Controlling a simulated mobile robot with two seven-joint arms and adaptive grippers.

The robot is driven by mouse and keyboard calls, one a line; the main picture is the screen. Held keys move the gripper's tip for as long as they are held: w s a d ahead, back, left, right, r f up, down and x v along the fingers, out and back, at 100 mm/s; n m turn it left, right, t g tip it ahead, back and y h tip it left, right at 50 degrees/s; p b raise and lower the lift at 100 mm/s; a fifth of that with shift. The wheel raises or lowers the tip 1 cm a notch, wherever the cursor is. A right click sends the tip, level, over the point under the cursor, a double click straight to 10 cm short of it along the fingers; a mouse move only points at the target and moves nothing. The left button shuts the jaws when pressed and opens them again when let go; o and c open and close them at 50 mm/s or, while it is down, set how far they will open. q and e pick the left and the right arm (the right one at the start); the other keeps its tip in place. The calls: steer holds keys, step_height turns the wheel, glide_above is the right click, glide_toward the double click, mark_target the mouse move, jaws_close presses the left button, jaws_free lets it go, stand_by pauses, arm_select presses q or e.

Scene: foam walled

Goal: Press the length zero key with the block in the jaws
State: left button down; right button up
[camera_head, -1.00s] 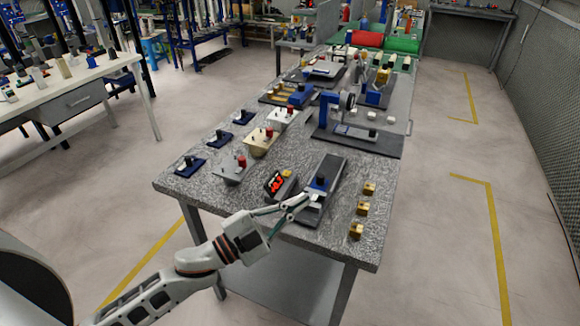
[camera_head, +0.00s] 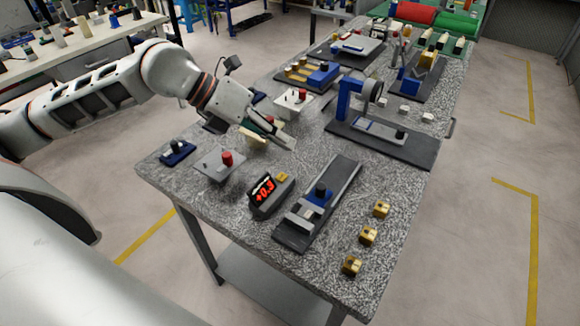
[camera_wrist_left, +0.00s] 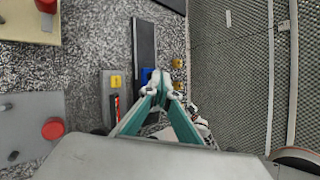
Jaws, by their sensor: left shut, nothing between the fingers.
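The length gauge is a dark rail (camera_head: 338,180) with a blue carriage and black knob (camera_head: 320,191). Pale grey jaw parts (camera_head: 302,214) sit at its near end; I cannot make out a separate block there. Beside it stands a dark display unit (camera_head: 268,197) with red digits, seemingly +0.3 or +0.9. Its yellow key (camera_head: 282,177) also shows in the left wrist view (camera_wrist_left: 116,82). My left gripper (camera_head: 290,144) is shut and empty, above the table beyond the display and apart from the key. Its fingertips (camera_wrist_left: 162,86) meet in the wrist view. My right gripper is not in view.
Several small brass blocks (camera_head: 368,235) lie along the right table edge. A grey box with a red knob (camera_head: 219,165) stands left of the display. A blue stand on a dark base (camera_head: 380,145) is farther back. Speckled tabletop between the rail and brass blocks is clear.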

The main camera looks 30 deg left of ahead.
arm_select(q)
steer(key=shift+w+a+r+y, duration=0.1)
steer(key=shift+w+a+y, duration=0.15)
steer(key=shift+a, duration=0.25)
steer(key=shift+w+a+y, duration=0.2)
steer(key=shift+a+y, duration=0.05)
steer(key=shift+a, duration=0.25)
steer(key=b, duration=0.4)
glide_above(278, 176)
step_height(278, 176, down, 7)
steer(key=shift+f, duration=0.15)
steer(key=shift+f+b, duration=0.5)
steer(key=shift+f, duration=0.25)
